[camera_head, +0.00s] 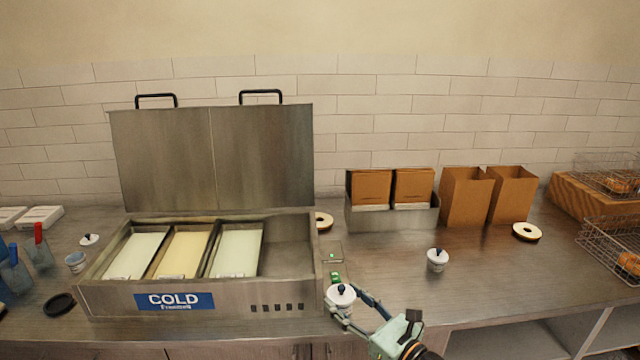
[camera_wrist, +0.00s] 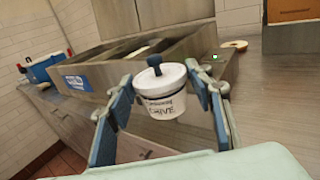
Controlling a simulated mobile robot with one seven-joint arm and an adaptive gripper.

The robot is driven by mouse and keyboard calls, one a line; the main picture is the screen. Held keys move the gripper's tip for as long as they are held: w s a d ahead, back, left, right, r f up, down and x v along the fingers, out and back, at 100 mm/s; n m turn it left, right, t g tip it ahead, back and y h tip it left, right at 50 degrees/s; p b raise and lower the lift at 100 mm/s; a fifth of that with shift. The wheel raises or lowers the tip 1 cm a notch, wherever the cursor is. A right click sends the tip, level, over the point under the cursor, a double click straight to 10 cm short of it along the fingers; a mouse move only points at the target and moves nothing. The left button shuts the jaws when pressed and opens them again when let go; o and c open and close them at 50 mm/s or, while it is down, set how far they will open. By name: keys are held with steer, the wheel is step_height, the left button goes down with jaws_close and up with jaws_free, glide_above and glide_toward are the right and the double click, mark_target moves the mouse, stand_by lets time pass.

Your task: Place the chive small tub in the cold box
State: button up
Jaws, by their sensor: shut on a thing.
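The chive small tub (camera_wrist: 162,95) is white with a dark knob on its lid, and part of the word CHIVE shows on its side in the wrist view. My gripper (camera_wrist: 160,105) is shut on it, with a finger on each side. In the head view the tub (camera_head: 341,297) is held upright by my gripper (camera_head: 348,310), just right of the cold box's front right corner. The cold box (camera_head: 120,299) is steel with a blue COLD label, and its lid (camera_head: 212,158) stands open. Three pale-filled pans (camera_head: 184,252) fill its left and middle; the right part looks empty.
A second white tub (camera_head: 437,260) stands on the counter to the right. Brown paper bags (camera_head: 465,195) and a steel holder (camera_head: 391,217) stand behind. A dark round lid (camera_head: 59,304) and a small cup (camera_head: 76,262) are left of the box.

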steer(key=w+d+r+m+t+h, duration=0.2)
steer(key=w+d+r+m+h, duration=0.1)
steer(key=w+r+h, duration=0.1)
steer(key=w+d+r+m+t+h, duration=0.1)
steer(key=w+d+r+m+h, duration=0.3)
steer(key=r+h, duration=0.3)
steer(key=shift+w+d+r+t, duration=0.2)
steer(key=shift+r+t, duration=0.2)
steer(key=shift+r, duration=0.9)
steer(key=shift+f+m, duration=0.1)
steer(key=shift+m, duration=0.2)
